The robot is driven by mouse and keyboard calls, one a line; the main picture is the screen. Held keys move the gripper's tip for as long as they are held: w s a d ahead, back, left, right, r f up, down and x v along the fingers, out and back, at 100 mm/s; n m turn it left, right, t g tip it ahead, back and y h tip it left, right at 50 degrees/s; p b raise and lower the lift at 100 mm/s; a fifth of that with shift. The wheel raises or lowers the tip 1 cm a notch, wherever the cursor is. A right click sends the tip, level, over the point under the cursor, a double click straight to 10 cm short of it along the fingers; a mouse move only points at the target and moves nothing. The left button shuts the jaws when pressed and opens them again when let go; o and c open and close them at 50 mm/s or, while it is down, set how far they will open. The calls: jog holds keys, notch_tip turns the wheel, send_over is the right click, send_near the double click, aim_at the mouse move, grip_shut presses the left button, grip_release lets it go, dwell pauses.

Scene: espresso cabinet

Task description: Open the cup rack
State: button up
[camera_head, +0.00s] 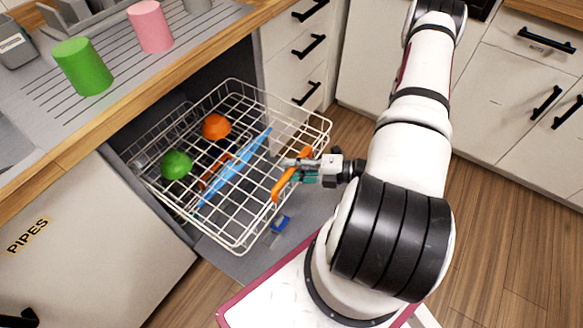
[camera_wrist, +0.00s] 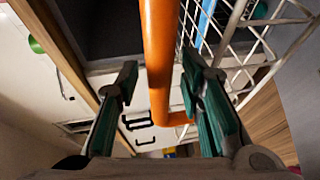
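The cup rack (camera_head: 235,88) is a white wire basket that stands well out from the open cabinet bay below the counter. An orange bar handle (camera_head: 283,184) is on its front right side. My gripper (camera_head: 297,170) is at this handle. In the wrist view, the orange handle (camera_wrist: 160,50) runs between the two green-padded fingers of my gripper (camera_wrist: 160,80), with a gap visible on each side. The fingers look open around the handle. Whether either finger touches it at some hidden point, I cannot tell.
A green item (camera_head: 176,165), an orange item (camera_head: 216,126) and a long blue item (camera_head: 240,165) lie within the rack's outline. A small blue object (camera_head: 280,225) is below its front. Green (camera_head: 83,67) and pink (camera_head: 150,26) cups stand on the counter. Wooden floor is clear at right.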

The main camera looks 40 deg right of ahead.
jog(key=v, duration=1.2)
dwell(0.6)
jog(key=w+a+r+n+g+p, duration=0.1)
jog(key=a+r+n+g+p, duration=0.35)
jog(key=r+n, duration=0.8)
jog(key=w+a+r+n+g+p, duration=0.1)
jog(key=a+r+n+g, duration=0.65)
jog(key=r+n, duration=0.5)
jog(key=s+a+r+n+t+h+p, duration=0.1)
jog(key=s+a+r+n+h+p, duration=0.1)
jog(key=r+n, duration=0.5)
jog(key=s+a+r+n+t+h+p, duration=0.1)
jog(key=s+a+r+n+h+p, duration=0.1)
jog(key=s+r+n+h, duration=0.2)
jog(key=s+a+r+n+t+h+p, duration=0.2)
jog(key=s+a+r+n+h, duration=0.1)
jog(key=r+n, duration=0.7)
jog(key=shift+s+r+n+h, duration=0.45)
jog(key=shift+r+h, duration=0.25)
jog(key=shift+r, duration=0.25)
